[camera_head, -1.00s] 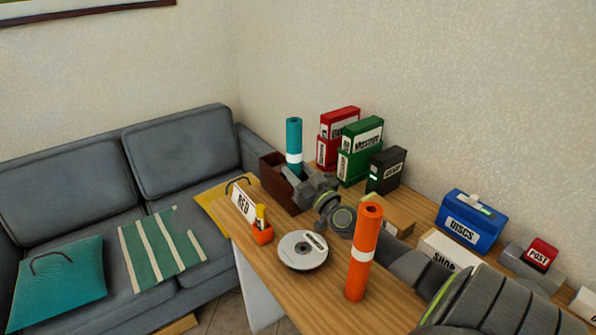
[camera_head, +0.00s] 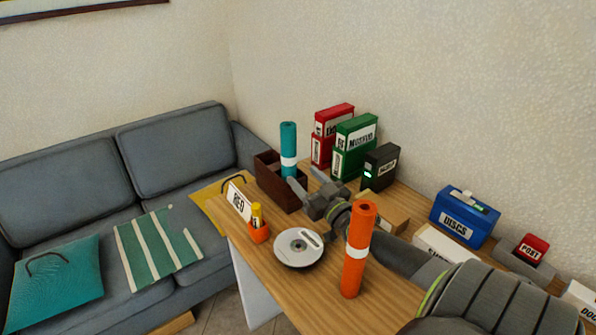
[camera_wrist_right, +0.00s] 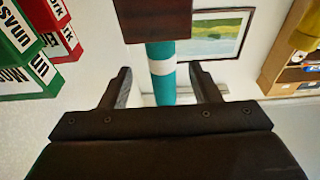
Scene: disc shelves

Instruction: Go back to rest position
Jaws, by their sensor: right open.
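My right gripper (camera_head: 306,182) is open and empty above the desk, in front of the brown box (camera_head: 284,200). A teal roll with a white band (camera_head: 289,140) stands upright in that box. In the right wrist view, which looks upside down, the open fingers (camera_wrist_right: 160,72) show with the teal roll (camera_wrist_right: 164,86) in line between them and the brown box (camera_wrist_right: 152,20) above. I cannot tell the exact gap between fingertips and roll. My left gripper is not in view.
An orange roll (camera_head: 355,265) stands upright beside my right arm. A disc (camera_head: 285,252), a RED sign (camera_head: 238,201) and an orange cup (camera_head: 259,233) are near the desk's left edge. Red (camera_head: 322,155) and green (camera_head: 347,160) boxes, a dark device (camera_head: 388,168) and a blue DISCS box (camera_head: 460,228) stand along the wall.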

